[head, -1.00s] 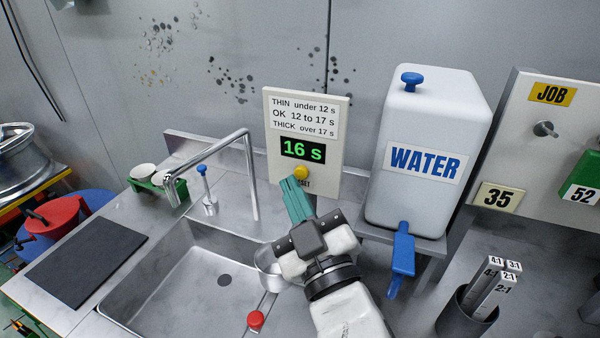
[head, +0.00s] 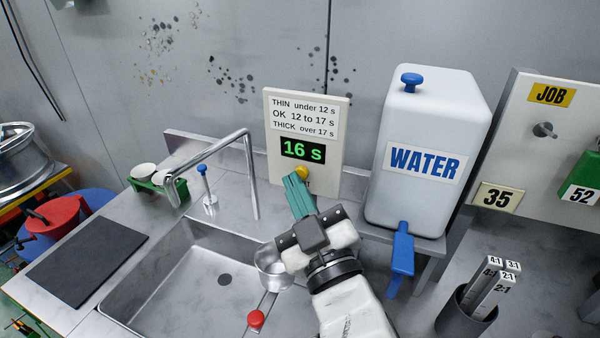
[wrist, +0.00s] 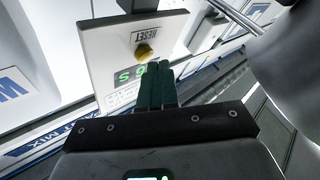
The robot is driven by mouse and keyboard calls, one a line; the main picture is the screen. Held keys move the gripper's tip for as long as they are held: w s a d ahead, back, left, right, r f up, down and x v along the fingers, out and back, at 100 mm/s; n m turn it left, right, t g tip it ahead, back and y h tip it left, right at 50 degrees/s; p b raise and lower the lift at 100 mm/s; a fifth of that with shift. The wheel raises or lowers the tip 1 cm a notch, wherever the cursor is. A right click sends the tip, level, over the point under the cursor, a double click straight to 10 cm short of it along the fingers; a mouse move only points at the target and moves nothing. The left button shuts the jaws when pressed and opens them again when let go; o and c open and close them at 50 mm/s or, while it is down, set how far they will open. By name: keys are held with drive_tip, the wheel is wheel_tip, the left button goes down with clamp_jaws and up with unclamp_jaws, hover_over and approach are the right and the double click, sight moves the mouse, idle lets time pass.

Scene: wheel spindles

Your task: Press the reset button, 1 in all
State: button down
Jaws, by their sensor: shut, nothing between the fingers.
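The timer panel (head: 335,132) stands upright behind the sink, its green display (head: 303,149) reading 16 s. The yellow reset button (head: 302,173) is low on the panel; in the head view my gripper partly covers it and hides its label. The button (wrist: 144,51) and the word RESET show in the wrist view, where the panel appears upside down. My gripper (head: 292,178) has green fingers that are shut and empty, with the tips close to the button. I cannot tell whether they touch it. In the wrist view the fingertips (wrist: 157,66) are just beside the button.
A white water tank (head: 425,115) with a blue tap (head: 402,252) stands right of the panel. A curved faucet (head: 215,150) and the sink (head: 185,290) are to the left.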

drive_tip(key=shift+w+d, duration=0.15)
drive_tip(key=shift+w, duration=0.3)
idle(0.4)
drive_tip(key=shift+s, duration=0.1)
drive_tip(key=shift+s+a, duration=0.3)
drive_tip(key=shift+s, duration=0.45)
drive_tip(key=shift+s, duration=0.15)
drive_tip(key=shift+s+a+b, duration=0.3)
drive_tip(key=shift+s, duration=0.45)
drive_tip(key=shift+s+a+b, duration=0.25)
drive_tip(key=shift+s+b, duration=0.1)
drive_tip(key=shift+s, duration=0.4)
drive_tip(key=shift+s+a+b, duration=0.3)
drive_tip(key=shift+s, duration=0.45)
drive_tip(key=shift+f, duration=0.1)
